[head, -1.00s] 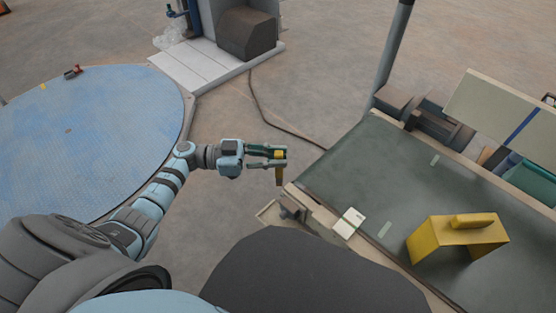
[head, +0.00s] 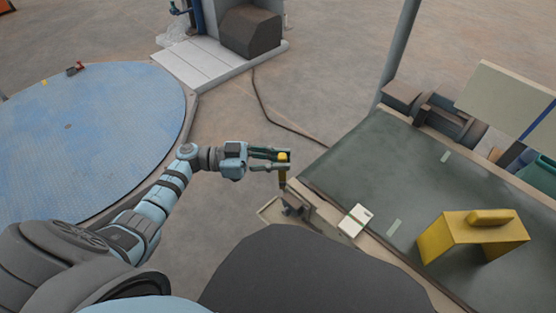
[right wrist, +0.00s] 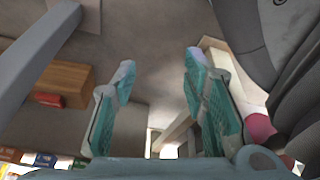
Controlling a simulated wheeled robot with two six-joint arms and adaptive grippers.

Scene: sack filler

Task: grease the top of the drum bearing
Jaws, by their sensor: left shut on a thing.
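My left gripper (head: 284,160) is shut on a small yellow tool (head: 283,172), which hangs roughly upright with its rounded top above the fingers. It is beside the near left corner of the dark green conveyor belt (head: 375,170). A dark bracket-like part (head: 292,205), possibly the drum bearing, sits at that corner below and slightly right of the tool. The tool's lower end looks close to it; I cannot tell whether they touch. My right gripper (right wrist: 160,68) shows in the right wrist view with its teal fingers apart and nothing between them.
A white card-like piece (head: 356,219) lies on the conveyor's near edge. A yellow bridge-shaped cover (head: 472,237) stands on the belt. A grey post (head: 399,50) rises behind. A blue round platform (head: 90,135) is at left. A cable (head: 268,112) crosses the open floor.

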